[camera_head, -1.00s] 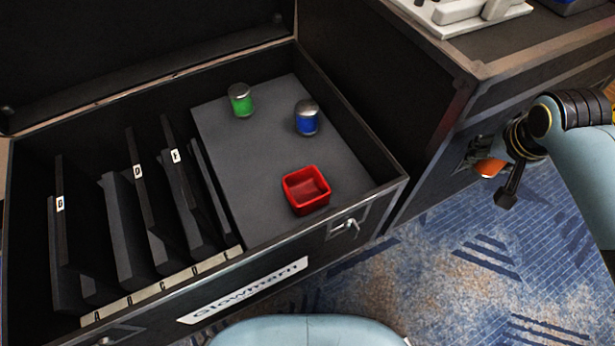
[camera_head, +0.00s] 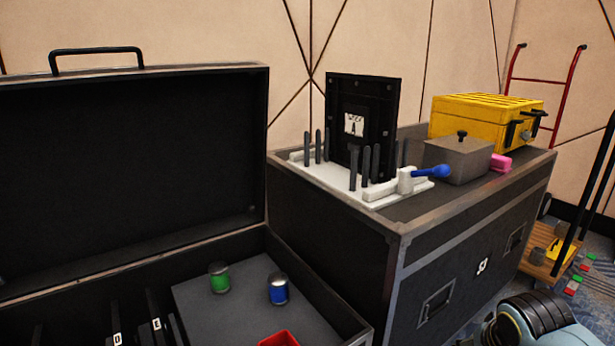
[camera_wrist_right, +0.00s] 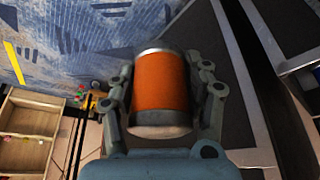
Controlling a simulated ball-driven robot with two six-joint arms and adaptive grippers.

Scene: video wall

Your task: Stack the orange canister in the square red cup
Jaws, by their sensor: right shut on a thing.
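The orange canister (camera_wrist_right: 160,90) has silver ends and sits between the two fingers of my right gripper (camera_wrist_right: 165,88) in the right wrist view. The gripper is shut on it, with blue carpet behind. The square red cup (camera_head: 280,339) shows only its upper rim at the bottom edge of the head view, on the grey platform in the open case. The right gripper is outside the head view; only part of my right arm shows at the lower right. My left gripper is in neither view.
A green canister (camera_head: 219,278) and a blue canister (camera_head: 278,289) stand on the grey platform (camera_head: 215,315). The case's raised lid (camera_head: 130,180) is behind. A black cabinet (camera_head: 460,265) to the right bears a white rack, a grey box (camera_head: 458,160) and a yellow case (camera_head: 485,120).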

